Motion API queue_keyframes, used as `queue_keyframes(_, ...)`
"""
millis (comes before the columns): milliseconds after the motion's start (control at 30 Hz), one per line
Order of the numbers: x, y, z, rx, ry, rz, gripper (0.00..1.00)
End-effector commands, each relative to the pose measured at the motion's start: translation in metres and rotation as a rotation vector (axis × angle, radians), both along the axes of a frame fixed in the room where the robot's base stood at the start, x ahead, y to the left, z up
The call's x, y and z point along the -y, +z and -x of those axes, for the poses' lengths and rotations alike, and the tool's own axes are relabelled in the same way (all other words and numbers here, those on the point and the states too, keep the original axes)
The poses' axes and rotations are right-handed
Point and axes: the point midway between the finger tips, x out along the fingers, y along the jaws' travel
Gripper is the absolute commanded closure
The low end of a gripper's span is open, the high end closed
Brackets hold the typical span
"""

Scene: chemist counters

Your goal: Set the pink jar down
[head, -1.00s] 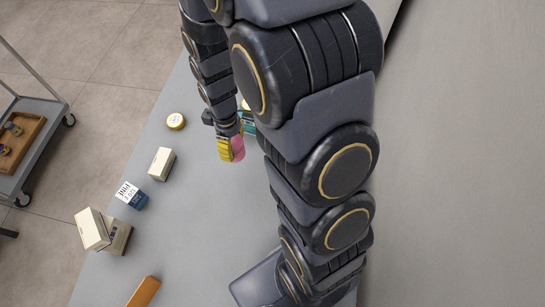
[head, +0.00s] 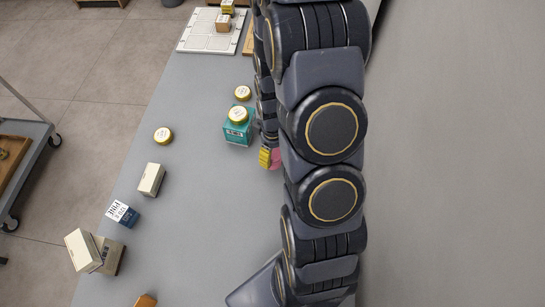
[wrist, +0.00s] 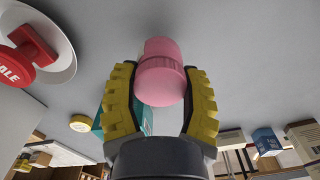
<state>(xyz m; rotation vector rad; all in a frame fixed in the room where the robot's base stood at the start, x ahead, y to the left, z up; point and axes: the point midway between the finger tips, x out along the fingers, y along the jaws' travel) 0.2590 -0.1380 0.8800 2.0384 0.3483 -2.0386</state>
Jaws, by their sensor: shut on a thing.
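The pink jar (wrist: 160,72) is between the yellow fingers of my gripper (wrist: 162,95) in the wrist view, with its rounded pink body and wider ribbed part showing. My gripper is shut on it. In the head view, my gripper (head: 270,157) shows beside my arm links, and a small part of the pink jar (head: 278,156) shows at the fingers. The grey counter (head: 205,215) lies beneath. I cannot tell whether the jar touches it. My arm hides part of the jar and the counter to its right.
A teal box (head: 238,133) with a yellow-rimmed tin (head: 238,115) on top stands just left of my gripper. More tins, a white box (head: 151,180), a blue box (head: 122,213) and a cream box (head: 83,250) stand left. A white tray (head: 209,31) lies farther back. The middle counter is clear.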

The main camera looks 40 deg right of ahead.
Motion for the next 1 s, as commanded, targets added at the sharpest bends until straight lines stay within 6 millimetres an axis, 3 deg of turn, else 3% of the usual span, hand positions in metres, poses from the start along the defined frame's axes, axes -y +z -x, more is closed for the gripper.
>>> queue_keyframes(200,-0.001,-0.028,0.001,-0.005,0.001,-0.002,0.86)
queue_keyframes(600,0.000,-0.033,0.000,-0.001,0.001,-0.001,0.86)
queue_keyframes(633,0.000,-0.033,0.000,-0.001,0.001,-0.001,0.40)
queue_keyframes(667,0.000,-0.032,0.000,-0.001,0.001,0.000,0.28)
queue_keyframes(1000,0.000,-0.032,0.000,-0.001,0.001,-0.001,0.25)
